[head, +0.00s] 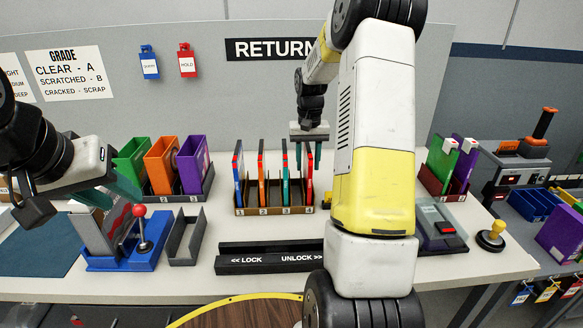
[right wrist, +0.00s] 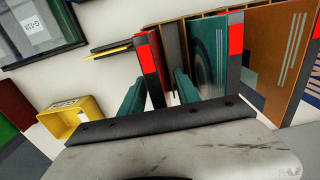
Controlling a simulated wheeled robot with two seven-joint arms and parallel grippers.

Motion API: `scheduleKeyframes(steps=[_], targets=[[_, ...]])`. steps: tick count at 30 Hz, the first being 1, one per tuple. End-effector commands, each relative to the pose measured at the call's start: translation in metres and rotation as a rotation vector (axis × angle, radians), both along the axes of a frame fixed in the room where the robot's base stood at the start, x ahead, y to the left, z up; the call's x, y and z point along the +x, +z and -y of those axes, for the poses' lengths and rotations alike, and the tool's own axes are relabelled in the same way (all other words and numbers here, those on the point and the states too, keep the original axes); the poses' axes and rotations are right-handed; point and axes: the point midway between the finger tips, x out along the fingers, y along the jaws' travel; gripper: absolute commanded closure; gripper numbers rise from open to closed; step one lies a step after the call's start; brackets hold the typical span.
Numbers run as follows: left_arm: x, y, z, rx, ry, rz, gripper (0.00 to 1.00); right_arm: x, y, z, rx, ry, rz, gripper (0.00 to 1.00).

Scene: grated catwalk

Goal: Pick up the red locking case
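A blue fixture with a red-knobbed lever (head: 143,230) and a grey tray (head: 186,238) are at left. A black LOCK/UNLOCK rail (head: 268,263) lies in front of the rack. Green, orange and purple cases stand in a bin (head: 205,193) behind. A yellow-knobbed button (head: 491,240) is at right.

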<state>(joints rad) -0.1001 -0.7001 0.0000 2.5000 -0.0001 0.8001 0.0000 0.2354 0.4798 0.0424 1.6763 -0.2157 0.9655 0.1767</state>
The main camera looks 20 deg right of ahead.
Motion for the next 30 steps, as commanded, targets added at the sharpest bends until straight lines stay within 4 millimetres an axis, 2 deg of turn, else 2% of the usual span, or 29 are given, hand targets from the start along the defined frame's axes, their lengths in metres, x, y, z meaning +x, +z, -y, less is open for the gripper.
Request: scheduleKeyframes(steps=[9,15,26,30], targets=[[0.000,0.000,0.000,0.000,0.000,0.000,0.64,0.000,-0.006,0.000,0.000,0.000,0.000,0.64],[0.000,0.000,0.000,0.000,0.000,0.000,0.64,0.000,-0.006,0.000,0.000,0.000,0.000,1.00],[0.000,0.000,0.000,0.000,0.000,0.000,0.64,0.000,-0.004,0.000,0.001,0.000,0.001,1.00],[0.000,0.000,0.000,0.000,0.000,0.000,0.64,0.001,0.008,0.000,0.000,-0.001,0.005,1.00]])
